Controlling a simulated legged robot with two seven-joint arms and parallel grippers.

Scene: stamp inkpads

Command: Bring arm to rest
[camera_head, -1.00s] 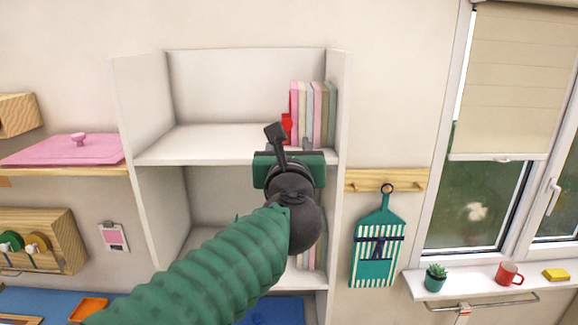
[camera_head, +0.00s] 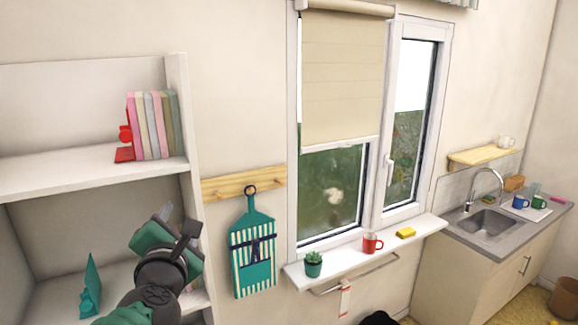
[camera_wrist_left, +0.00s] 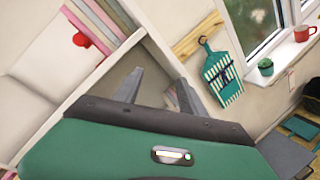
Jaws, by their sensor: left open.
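My left gripper (camera_head: 178,225) is in front of the lower part of the white shelf unit (camera_head: 185,120), at the lower left of the head view. Its two dark fingers are apart with nothing between them. In the left wrist view the open fingers (camera_wrist_left: 157,90) point toward the shelf's side and the books (camera_wrist_left: 100,20). My right gripper is not in view.
Several books with a red bookend (camera_head: 126,135) stand on the upper shelf. A teal striped board (camera_head: 252,250) hangs from a wooden rail (camera_head: 225,186). A sink (camera_head: 488,222) is at right.

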